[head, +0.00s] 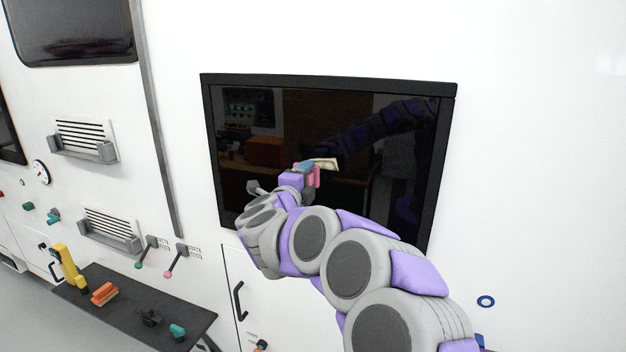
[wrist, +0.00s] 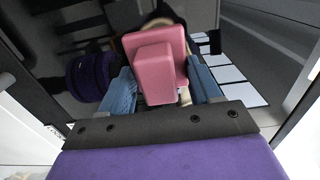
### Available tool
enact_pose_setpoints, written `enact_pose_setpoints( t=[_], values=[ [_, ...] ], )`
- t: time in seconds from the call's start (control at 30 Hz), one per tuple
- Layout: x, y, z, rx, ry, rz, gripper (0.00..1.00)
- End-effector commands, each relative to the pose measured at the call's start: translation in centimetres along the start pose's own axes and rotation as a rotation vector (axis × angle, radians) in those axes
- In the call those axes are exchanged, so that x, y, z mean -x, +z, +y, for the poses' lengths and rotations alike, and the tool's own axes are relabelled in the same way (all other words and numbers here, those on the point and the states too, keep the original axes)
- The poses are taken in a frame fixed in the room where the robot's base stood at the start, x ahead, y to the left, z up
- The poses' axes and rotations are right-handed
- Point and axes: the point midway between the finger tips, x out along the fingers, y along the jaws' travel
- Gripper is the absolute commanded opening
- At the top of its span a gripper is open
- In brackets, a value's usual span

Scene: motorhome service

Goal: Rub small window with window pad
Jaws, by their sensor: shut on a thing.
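The small window (head: 245,140) is a dark glass pane in a black frame on the white motorhome wall, in the middle of the head view. It mirrors my arm and the room. In the wrist view the pad's pink block (wrist: 154,65) sits between the blue fingers of my gripper (wrist: 160,88). I cannot tell whether the pad touches the glass. My arm hides the window's lower right part.
A dark bench (head: 120,310) stands at lower left with a yellow tool (head: 68,268), an orange brush (head: 104,294), a black item (head: 150,317) and a teal item (head: 177,331). Levers, vents and a black door handle (head: 239,300) stick out from the wall. Another dark window (head: 70,30) is at upper left.

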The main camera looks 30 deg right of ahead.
Motion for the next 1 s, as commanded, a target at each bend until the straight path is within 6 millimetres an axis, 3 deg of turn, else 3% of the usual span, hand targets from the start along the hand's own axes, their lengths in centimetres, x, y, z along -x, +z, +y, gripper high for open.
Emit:
enact_pose_setpoints(
  t=[0.37, 0.7, 1.0],
  values=[
    [0.0, 1.7, 0.0, 0.001, 0.001, -0.002, 0.34],
    [-0.2, 4.3, -0.1, 0.001, 0.000, -0.001, 0.34],
    [-0.1, 4.4, -1.0, -0.001, -0.001, 0.000, 0.34]
  ],
)
